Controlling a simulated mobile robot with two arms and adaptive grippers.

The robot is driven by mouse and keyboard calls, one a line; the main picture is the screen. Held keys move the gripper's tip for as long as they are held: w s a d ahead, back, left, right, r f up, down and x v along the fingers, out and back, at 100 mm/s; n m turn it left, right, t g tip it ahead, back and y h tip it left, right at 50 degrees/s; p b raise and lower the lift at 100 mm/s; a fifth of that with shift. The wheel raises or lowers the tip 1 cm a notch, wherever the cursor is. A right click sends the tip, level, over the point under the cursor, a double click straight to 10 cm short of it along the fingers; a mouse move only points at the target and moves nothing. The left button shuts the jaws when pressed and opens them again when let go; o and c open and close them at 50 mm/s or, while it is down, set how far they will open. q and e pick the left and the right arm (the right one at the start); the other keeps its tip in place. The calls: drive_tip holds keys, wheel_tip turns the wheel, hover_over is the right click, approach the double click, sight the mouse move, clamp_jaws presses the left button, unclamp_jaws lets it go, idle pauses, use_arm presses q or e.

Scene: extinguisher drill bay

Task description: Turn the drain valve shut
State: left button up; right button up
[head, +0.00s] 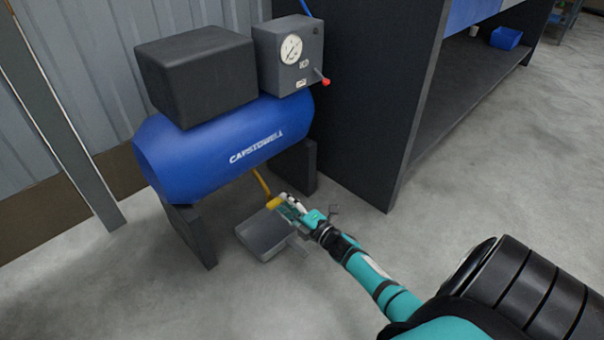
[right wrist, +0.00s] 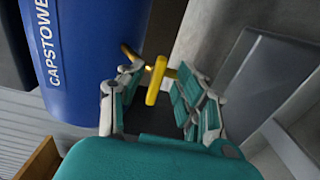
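The drain valve's yellow handle (head: 273,203) sits at the lower end of a yellow pipe (head: 262,182) under the blue compressor tank (head: 225,145). My right gripper (head: 287,205) reaches in from the right and is at the handle. In the right wrist view, the yellow handle (right wrist: 155,82) stands between the two spread fingers of my right gripper (right wrist: 163,72). Gaps show on both sides, so the fingers are open and not closed on it. Part of the valve body is hidden from the head view. My left gripper is not in view.
A grey drip tray (head: 262,252) lies on the floor below the valve. Dark tank legs (head: 195,238) stand either side. A grey gauge box (head: 288,55) has a red-tipped lever. A dark shelf unit (head: 370,100) stands right. The concrete floor in front is clear.

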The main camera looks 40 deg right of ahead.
drive_tip(key=s, duration=0.9)
drive_tip(key=shift+d, duration=0.4)
